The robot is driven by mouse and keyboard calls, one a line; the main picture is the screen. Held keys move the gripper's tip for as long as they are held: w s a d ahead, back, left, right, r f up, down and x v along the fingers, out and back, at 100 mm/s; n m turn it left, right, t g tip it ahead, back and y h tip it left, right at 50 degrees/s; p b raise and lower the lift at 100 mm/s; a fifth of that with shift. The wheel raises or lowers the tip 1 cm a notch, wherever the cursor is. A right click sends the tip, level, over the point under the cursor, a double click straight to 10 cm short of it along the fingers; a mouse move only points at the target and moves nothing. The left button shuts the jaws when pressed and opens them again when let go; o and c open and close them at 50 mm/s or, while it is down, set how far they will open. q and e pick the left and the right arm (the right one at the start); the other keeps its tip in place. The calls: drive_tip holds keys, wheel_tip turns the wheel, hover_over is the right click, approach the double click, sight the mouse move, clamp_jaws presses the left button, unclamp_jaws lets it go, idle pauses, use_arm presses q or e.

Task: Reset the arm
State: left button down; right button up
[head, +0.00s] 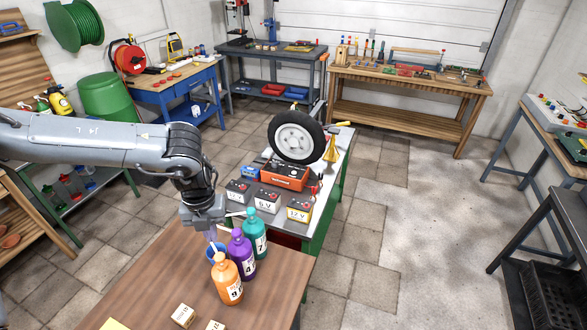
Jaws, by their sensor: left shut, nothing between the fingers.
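My left arm (100,140) reaches in from the left. Its gripper (211,236) points down over the brown table (140,275) and is shut and empty. An orange bottle (227,281), a purple bottle (243,255) and a teal bottle (256,234) stand upright in a slanted row, right of the gripper. My right gripper is not in view.
Small labelled blocks (183,315) lie at the table's front. The table's left part is bare. Open tiled floor (365,220) lies to the right.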

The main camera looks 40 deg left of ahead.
use_arm(q)
drive_tip(key=s+d+f+n+h+p, duration=0.2)
drive_tip(key=s+d+f+h, duration=0.2)
drive_tip(key=d+f, duration=0.25)
drive_tip(key=s+d+f+n+h+p, duration=0.1)
drive_tip(key=s+d+f+h+p, duration=0.1)
drive_tip(key=s+d+f+h, duration=0.45)
drive_tip(key=w+d+r+n+t+y+p, duration=0.2)
drive_tip(key=w+d+n+t, duration=0.3)
drive_tip(key=d, duration=0.3)
drive_tip(key=w+d+r+n+t+y+p, duration=0.2)
drive_tip(key=d+n+t, duration=0.35)
drive_tip(key=d, duration=0.35)
drive_tip(key=s+a+f+n+g+y, duration=0.1)
drive_tip(key=s+a+n+g+y, duration=0.5)
drive_tip(key=n, duration=0.5)
drive_tip(key=shift+s+f+g, duration=0.2)
drive_tip(key=shift+s+g, duration=0.25)
drive_tip(key=shift+s, duration=0.4)
drive_tip(key=shift+a, duration=0.15)
